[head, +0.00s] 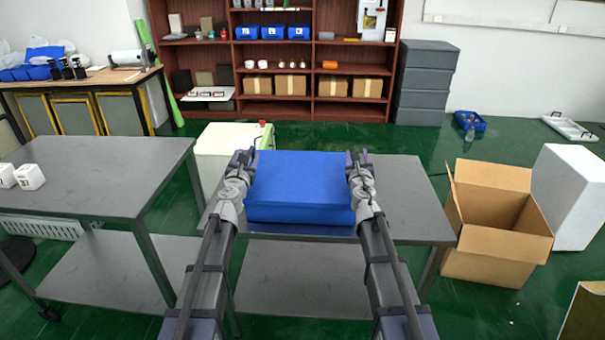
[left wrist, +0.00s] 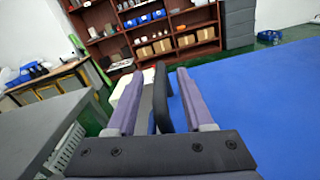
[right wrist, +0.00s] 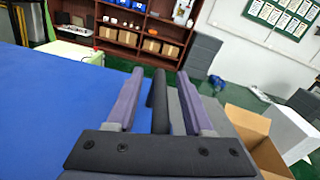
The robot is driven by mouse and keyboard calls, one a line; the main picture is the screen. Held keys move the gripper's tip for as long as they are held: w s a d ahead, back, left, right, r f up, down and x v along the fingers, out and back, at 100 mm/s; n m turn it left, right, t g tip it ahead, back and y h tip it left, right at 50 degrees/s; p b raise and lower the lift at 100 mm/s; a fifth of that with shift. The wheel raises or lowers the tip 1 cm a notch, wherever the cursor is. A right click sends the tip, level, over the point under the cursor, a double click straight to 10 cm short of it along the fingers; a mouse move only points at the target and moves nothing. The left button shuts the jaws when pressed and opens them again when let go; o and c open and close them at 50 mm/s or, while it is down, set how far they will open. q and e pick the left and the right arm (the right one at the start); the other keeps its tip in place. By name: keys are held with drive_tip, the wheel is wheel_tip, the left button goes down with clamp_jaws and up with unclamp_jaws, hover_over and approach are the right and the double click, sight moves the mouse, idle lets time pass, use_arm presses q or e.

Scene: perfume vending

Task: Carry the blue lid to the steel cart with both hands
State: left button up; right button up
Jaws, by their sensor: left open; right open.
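The blue lid (head: 300,180) is in front of me over the middle grey table, between my two grippers. Its blue top also fills the right of the left wrist view (left wrist: 260,110) and the left of the right wrist view (right wrist: 50,100). My left gripper (head: 243,160) is open at its left side, with a black handle (left wrist: 162,98) between the fingers. My right gripper (head: 358,160) is open at its right side, with a black handle (right wrist: 158,100) between the fingers. The steel cart (head: 100,180) appears to be the grey two-level one at left, with a caster.
The middle grey table (head: 415,205) has bare top at its right. White boxes (head: 28,176) stand on the cart's left end; the rest of its top is clear. An open cardboard box (head: 495,220) stands right of the table. A pale green-white case (head: 230,137) sits behind.

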use_arm(q)
drive_tip(key=shift+c, duration=0.3)
use_arm(e)
drive_tip(key=shift+c, duration=0.3)
use_arm(q)
drive_tip(key=c, duration=0.7)
use_arm(e)
drive_tip(key=c, duration=0.7)
use_arm(q)
clamp_jaws()
use_arm(e)
clamp_jaws()
use_arm(q)
drive_tip(key=shift+a, duration=0.1)
use_arm(e)
drive_tip(key=shift+d, duration=0.1)
